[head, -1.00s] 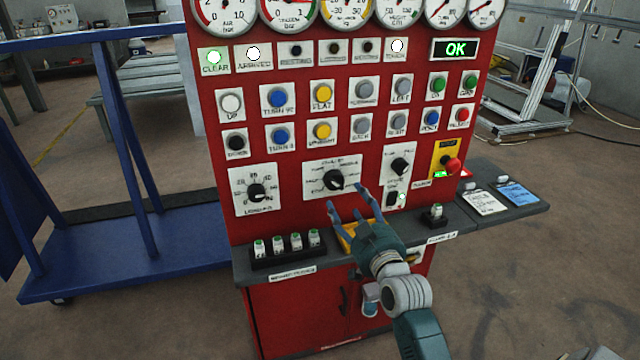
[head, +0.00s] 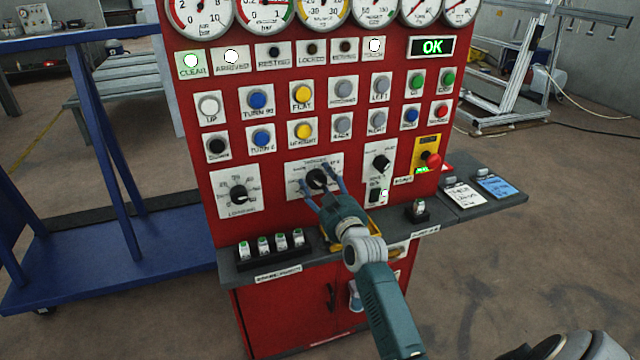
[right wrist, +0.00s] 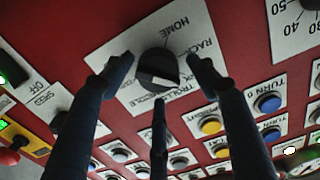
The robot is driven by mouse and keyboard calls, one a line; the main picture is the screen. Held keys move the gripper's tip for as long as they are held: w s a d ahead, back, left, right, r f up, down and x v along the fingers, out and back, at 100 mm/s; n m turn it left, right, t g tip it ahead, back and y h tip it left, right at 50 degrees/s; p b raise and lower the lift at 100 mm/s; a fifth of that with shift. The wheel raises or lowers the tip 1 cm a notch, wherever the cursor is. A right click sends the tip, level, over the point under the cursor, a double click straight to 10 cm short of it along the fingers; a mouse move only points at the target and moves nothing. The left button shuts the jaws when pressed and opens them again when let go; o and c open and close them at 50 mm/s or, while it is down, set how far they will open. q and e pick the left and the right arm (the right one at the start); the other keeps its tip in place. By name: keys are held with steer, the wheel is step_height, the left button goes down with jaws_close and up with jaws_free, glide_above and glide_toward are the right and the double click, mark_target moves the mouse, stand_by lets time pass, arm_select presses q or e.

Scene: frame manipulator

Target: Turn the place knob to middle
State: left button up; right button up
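The place knob (head: 317,178) is a black rotary knob on a white label plate in the middle of the red panel. In the right wrist view the knob (right wrist: 158,70) has a pale pointer line, and its plate reads HOME and RACK with other words partly hidden. My right gripper (head: 322,185) is in front of this knob with its fingers spread. In the right wrist view my right gripper (right wrist: 160,72) has one finger on each side of the knob and a third between them, near the knob's edge. Contact cannot be told. My left gripper is not in view.
Another knob (head: 239,194) is to the left, and a speed knob (head: 381,163) to the right. A red emergency button (head: 432,160) is further right. A grey shelf (head: 345,252) juts out below, with a rack of small labelled items (head: 272,244). A blue trolley (head: 110,250) stands left.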

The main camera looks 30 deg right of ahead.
steer(key=c, duration=0.9)
steer(key=shift+o, duration=0.2)
steer(key=shift+r, duration=0.15)
